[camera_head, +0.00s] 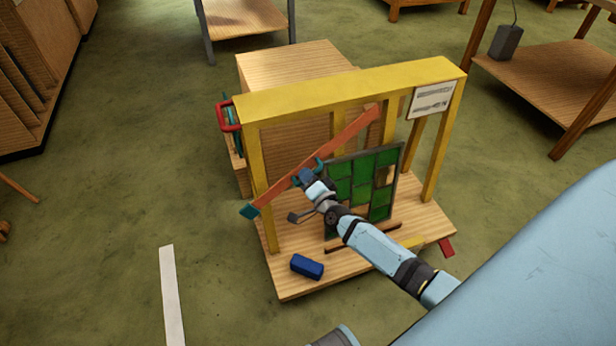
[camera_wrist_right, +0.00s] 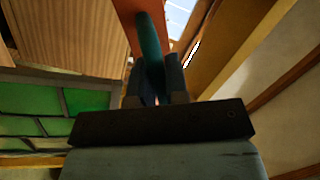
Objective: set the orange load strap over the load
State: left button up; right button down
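The orange load strap (camera_head: 345,138) is a straight bar slanting from lower left to upper right in the head view, with a teal tip at its lower end. My right gripper (camera_head: 312,174) is at its middle, shut on its teal grip (camera_wrist_right: 150,45). The strap's orange surface (camera_wrist_right: 128,12) also shows in the wrist view. The load, a green leaded panel (camera_head: 384,160), stands upright on the wooden cart deck (camera_head: 295,285), below and right of the strap. It also shows in the wrist view (camera_wrist_right: 30,97). My arm hides part of it. My left gripper is not in view.
A yellow frame (camera_head: 350,88) with a white label (camera_head: 432,100) spans the cart. A blue block (camera_head: 307,266) lies on the front deck. A red handle (camera_head: 229,115) sticks out left. A wooden box (camera_head: 290,62) stands behind; the surrounding green floor is mostly open.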

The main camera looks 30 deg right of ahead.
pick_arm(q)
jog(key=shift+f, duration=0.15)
